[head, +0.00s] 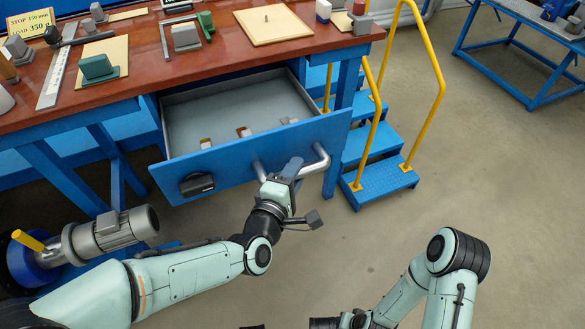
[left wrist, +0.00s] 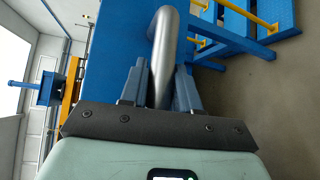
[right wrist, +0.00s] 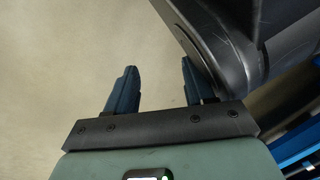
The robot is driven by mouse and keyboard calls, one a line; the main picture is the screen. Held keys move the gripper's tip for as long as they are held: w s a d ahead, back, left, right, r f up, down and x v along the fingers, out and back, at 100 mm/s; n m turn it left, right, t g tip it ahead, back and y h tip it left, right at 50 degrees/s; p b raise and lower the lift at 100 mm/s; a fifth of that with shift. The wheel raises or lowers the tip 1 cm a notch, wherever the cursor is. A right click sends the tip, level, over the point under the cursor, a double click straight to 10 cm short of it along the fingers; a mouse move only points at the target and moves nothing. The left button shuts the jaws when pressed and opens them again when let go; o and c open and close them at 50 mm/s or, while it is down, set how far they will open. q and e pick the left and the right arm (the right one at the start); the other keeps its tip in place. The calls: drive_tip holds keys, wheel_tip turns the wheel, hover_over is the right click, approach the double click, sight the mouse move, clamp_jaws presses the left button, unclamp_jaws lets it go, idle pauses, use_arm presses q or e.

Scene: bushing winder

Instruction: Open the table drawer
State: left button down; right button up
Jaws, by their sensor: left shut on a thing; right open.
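The blue table drawer (head: 245,156) stands well out from the table, and its grey interior is exposed. A few small items lie inside near its front. A grey metal bar handle (head: 321,160) sits on the right part of the drawer front; it also shows in the left wrist view (left wrist: 168,40). My left gripper (head: 291,170) is shut on this handle, with a finger on each side of the bar in the left wrist view (left wrist: 160,88). My right gripper (right wrist: 155,85) is open and empty above the floor, beside a dark grey part.
The red-brown table top (head: 225,45) holds several tools and plates. Blue steps (head: 385,180) with yellow rails stand right of the drawer. A grey motor (head: 115,230) stands at lower left. The floor in front of the steps is clear.

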use_arm(q)
drive_tip(key=c, duration=0.9)
unclamp_jaws()
drive_tip(key=v, duration=1.2)
use_arm(e)
drive_tip(key=shift+w+r, duration=0.1)
drive_tip(key=shift+w, duration=0.05)
